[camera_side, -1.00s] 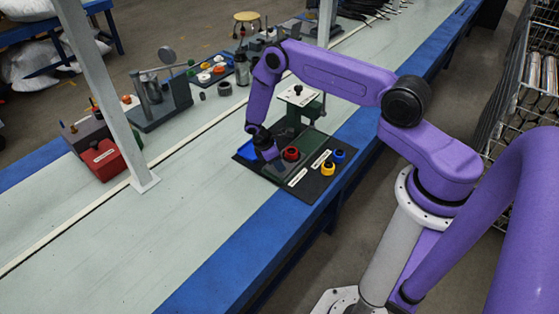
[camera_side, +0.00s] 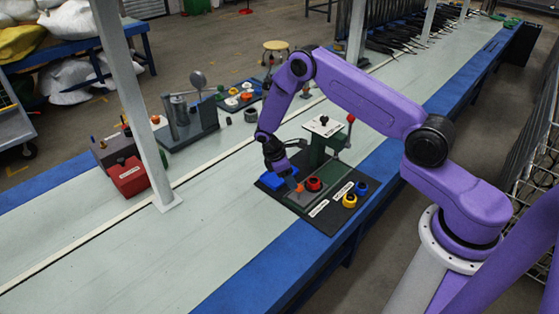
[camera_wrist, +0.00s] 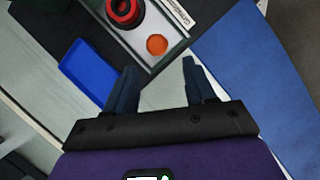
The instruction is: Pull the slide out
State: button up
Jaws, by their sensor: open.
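The slide appears to be the grey strip in the black fixture, bearing a red ring (camera_side: 314,184) and, near one end, a flat orange disc (camera_side: 299,187). In the wrist view the red ring (camera_wrist: 124,11) is at the top and the orange disc (camera_wrist: 157,45) lies just beyond the gap between my fingertips. My gripper (camera_side: 290,174) is low over the fixture, pointing down beside the orange disc. In the wrist view my gripper (camera_wrist: 160,68) is open, with nothing between its dark fingers. Whether the fingertips touch the strip I cannot tell.
A blue block or tray (camera_side: 279,178) sits close to my gripper. A green press (camera_side: 320,145) with a red-knobbed lever (camera_side: 350,119) stands behind. Yellow (camera_side: 349,200) and blue (camera_side: 361,188) knobs are on the base's right. The pale bench (camera_side: 120,255) in front is clear.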

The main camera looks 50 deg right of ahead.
jog(key=v, duration=0.8)
jog(key=shift+a+r, duration=0.15)
jog(key=shift+r, duration=0.05)
jog(key=shift+w, duration=0.1)
jog(key=s+a+r+t+y, duration=0.1)
jog(key=s+a+r, duration=0.5)
jog(key=r, duration=0.2)
jog(key=s+a+r+t, duration=0.1)
jog(key=s+a+r, duration=0.4)
jog(key=s+r, duration=0.25)
jog(key=s+d+r+y, duration=0.1)
jog(key=s+r, duration=0.2)
jog(key=s, duration=0.8)
jog(key=s+d+r+n+y, duration=0.1)
jog(key=s+r+y, duration=0.1)
jog(key=s, duration=0.9)
jog(key=shift+d+r+t, duration=0.3)
jog(key=shift+d+r, duration=0.05)
jog(key=shift+r, duration=0.35)
